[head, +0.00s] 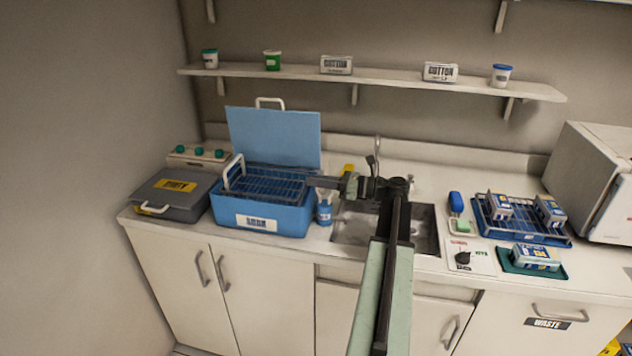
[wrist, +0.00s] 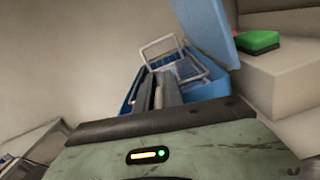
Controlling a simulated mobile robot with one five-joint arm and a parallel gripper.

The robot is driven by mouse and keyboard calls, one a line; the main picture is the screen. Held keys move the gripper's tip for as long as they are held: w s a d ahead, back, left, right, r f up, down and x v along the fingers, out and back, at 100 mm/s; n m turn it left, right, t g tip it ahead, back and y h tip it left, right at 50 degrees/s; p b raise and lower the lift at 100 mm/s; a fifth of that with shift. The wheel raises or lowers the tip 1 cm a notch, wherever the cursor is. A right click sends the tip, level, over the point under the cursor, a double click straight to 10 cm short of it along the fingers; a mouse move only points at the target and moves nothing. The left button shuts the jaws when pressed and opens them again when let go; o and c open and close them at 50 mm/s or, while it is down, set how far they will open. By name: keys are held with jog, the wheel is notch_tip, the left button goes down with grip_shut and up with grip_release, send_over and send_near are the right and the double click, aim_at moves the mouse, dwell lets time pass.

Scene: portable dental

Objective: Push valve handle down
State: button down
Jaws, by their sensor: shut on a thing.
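A valve plate (head: 480,258) with a black handle (head: 463,258) lies on the counter right of the sink; I take this for the valve handle, though its tilt is too small to tell. My gripper (head: 312,182) is well to its left, at the right end of the dark wire basket (head: 262,181) in the blue tub (head: 285,217). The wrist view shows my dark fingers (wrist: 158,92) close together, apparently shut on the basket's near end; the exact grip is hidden. The basket's white far handle (wrist: 158,46) stands up beyond them.
The tub's blue lid (head: 275,137) stands open behind it. A small blue bottle (head: 324,212) stands between tub and sink (head: 425,230). A grey case (head: 172,193) sits at left; a blue rack (head: 520,232) and green tray (head: 510,265) at right. A shelf (head: 390,77) runs above.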

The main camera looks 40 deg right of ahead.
jog(key=shift+s+a+f, duration=0.1)
jog(key=shift+a+f, duration=0.05)
jog(key=shift+f, duration=0.05)
jog(key=c, duration=1.5)
grip_release()
jog(key=v, duration=0.7)
jog(key=shift+s+d, duration=0.3)
